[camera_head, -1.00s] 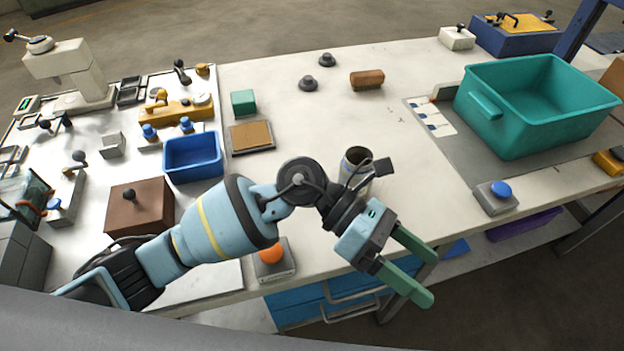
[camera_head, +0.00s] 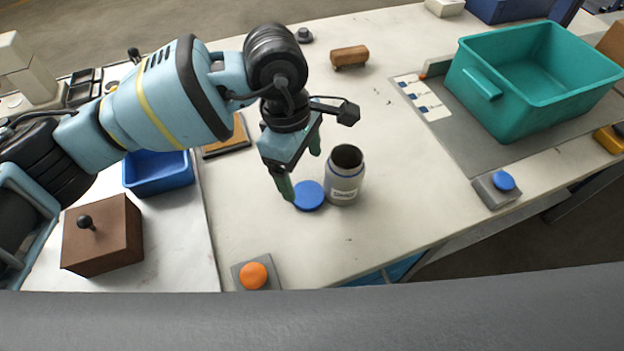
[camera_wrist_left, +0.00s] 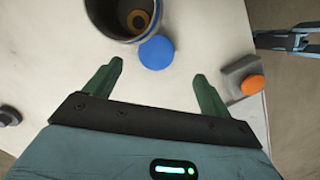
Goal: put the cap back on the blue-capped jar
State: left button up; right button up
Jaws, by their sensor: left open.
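The jar (camera_head: 345,178) stands upright and open on the white table, grey with a label and a thin blue ring near its neck. In the left wrist view the jar (camera_wrist_left: 118,12) shows its open mouth, with a brownish ring visible inside. The blue cap (camera_head: 309,196) lies flat on the table beside the jar, at its left; it also shows in the left wrist view (camera_wrist_left: 156,52). My left gripper (camera_head: 301,170) is open and empty, above the table with its green fingers pointing down near the cap. In the left wrist view the cap is beyond the fingertips (camera_wrist_left: 158,68).
An orange button (camera_head: 254,276) on a grey base is at the table's front edge. A teal bin (camera_head: 482,112) stands at the right, with a blue button (camera_head: 503,181) before it. A blue tray (camera_head: 158,181) and brown box (camera_head: 103,235) are at the left. Table around the jar is clear.

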aim_at(308, 194)
pick_arm(q)
jog(key=shift+w+d, duration=0.25)
jog(key=shift+w, duration=0.2)
jog(key=shift+a, duration=0.1)
jog(key=shift+s, duration=0.1)
jog(key=shift+s+f, duration=0.1)
jog(key=shift+f, duration=1.15)
jog(key=shift+s+d+f+p, duration=0.1)
jog(key=shift+d+f+p, duration=0.1)
jog(key=shift+f, duration=1.1)
jog(key=shift+s+d+f+p, duration=0.1)
jog(key=shift+f+p, duration=0.05)
jog(key=shift+f, duration=1.15)
jog(key=shift+c, duration=0.3)
